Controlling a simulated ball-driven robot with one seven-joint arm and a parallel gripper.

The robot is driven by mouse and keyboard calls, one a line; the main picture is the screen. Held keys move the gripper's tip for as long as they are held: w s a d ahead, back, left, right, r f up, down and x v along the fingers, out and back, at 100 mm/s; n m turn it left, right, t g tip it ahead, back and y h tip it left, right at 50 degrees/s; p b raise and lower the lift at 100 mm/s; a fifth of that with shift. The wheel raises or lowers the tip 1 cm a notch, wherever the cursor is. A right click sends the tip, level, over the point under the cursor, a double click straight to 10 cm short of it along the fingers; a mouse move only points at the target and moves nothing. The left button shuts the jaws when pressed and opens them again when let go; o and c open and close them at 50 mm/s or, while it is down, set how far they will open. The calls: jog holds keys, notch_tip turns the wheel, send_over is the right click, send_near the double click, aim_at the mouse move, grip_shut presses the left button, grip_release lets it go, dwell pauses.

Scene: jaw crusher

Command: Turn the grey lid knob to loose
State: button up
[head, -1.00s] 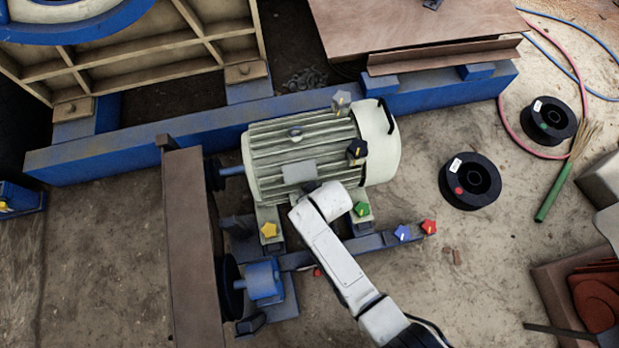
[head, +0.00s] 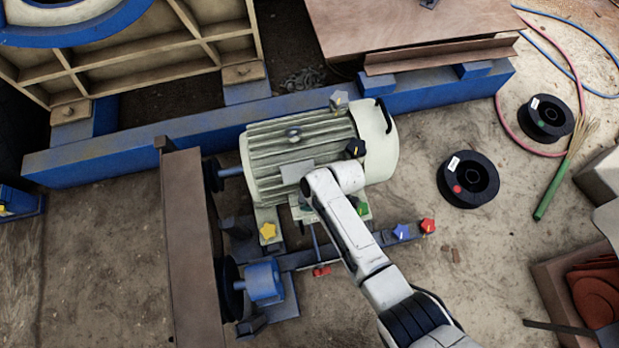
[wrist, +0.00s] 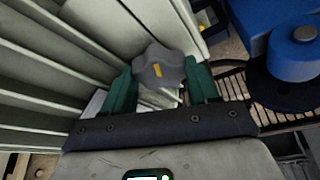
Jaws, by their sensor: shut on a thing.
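In the wrist view a grey knob (wrist: 159,67) with lobed edges and a yellow-orange pointer line sits between the two green fingers of my gripper (wrist: 161,84). The fingers are shut on it from both sides. The line stands nearly upright, slightly tilted. In the head view my gripper (head: 308,200) is at the near side of the ribbed motor (head: 290,150), partly behind my own arm. The held knob is hidden there. Another grey knob (head: 339,99) stands on the motor's far upper edge.
Black (head: 355,147), yellow (head: 268,230), green (head: 363,208), blue (head: 401,231) and red (head: 428,226) knobs are close around my arm. A blue bearing block (head: 263,281) and a brown beam (head: 190,250) lie left. Black spools (head: 469,180) lie on open ground right.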

jog(key=shift+n, duration=0.3)
jog(key=o, duration=1)
jog(key=shift+o, duration=0.3)
jog(key=shift+w, duration=0.1)
jog(key=shift+r, duration=0.1)
